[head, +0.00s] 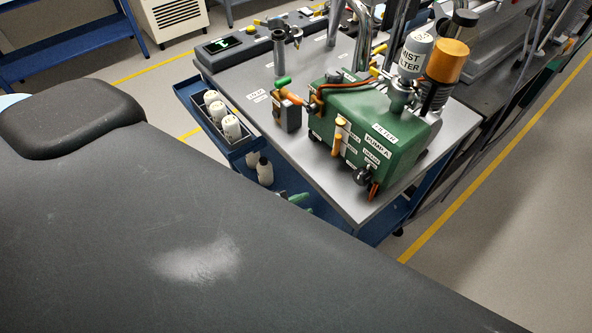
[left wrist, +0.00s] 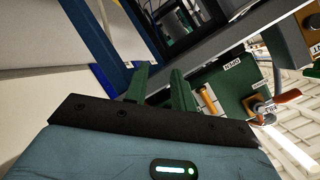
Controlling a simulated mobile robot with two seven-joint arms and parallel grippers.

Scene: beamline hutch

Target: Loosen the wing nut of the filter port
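The green pump (head: 375,120) stands on the grey cart top, with a FILTER label on its upper edge. A dark round fitting (head: 363,175) with an orange-red piece (head: 374,190) below it sits low on its front. I cannot tell for sure which part is the wing nut. My left gripper (head: 297,198) is beside the cart's front edge, below the top and clear of the pump. Its green fingers (left wrist: 160,76) are apart, with nothing between them. My right gripper is out of view.
A blue side tray (head: 249,147) with several white bottles hangs on the cart's left side. A small dark block (head: 287,112) stands left of the pump. An orange-capped cylinder (head: 446,62) and a mist filter (head: 415,52) rise behind it. My own dark body part hides the lower left.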

